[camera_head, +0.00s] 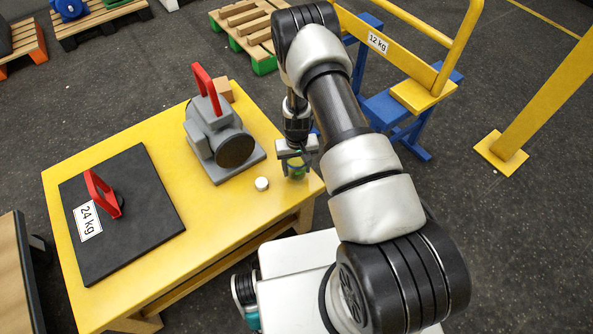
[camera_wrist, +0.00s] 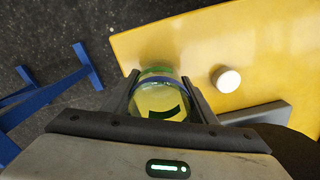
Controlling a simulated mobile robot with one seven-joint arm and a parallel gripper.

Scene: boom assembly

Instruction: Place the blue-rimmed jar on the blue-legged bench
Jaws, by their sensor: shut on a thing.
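The jar with a blue rim (camera_wrist: 161,101) is between my two fingers in the wrist view, yellowish-green inside with a dark mark. My gripper (camera_head: 296,160) is shut on it over the yellow table's near right corner in the head view. The jar also shows there as a small green shape (camera_head: 297,172), mostly covered by the fingers. I cannot tell whether its base touches the table. The blue-legged bench (camera_head: 388,108) stands on the floor to the right, partly hidden by my arm. Blue legs (camera_wrist: 48,103) show at the left of the wrist view.
The yellow table (camera_head: 235,222) carries a grey machine with a red handle (camera_head: 217,135), a black plate marked 24 kg (camera_head: 140,220) and a small white cap (camera_head: 261,184). A yellow frame marked 12 kg (camera_head: 410,62) is at the blue bench. Pallets (camera_head: 240,25) lie behind.

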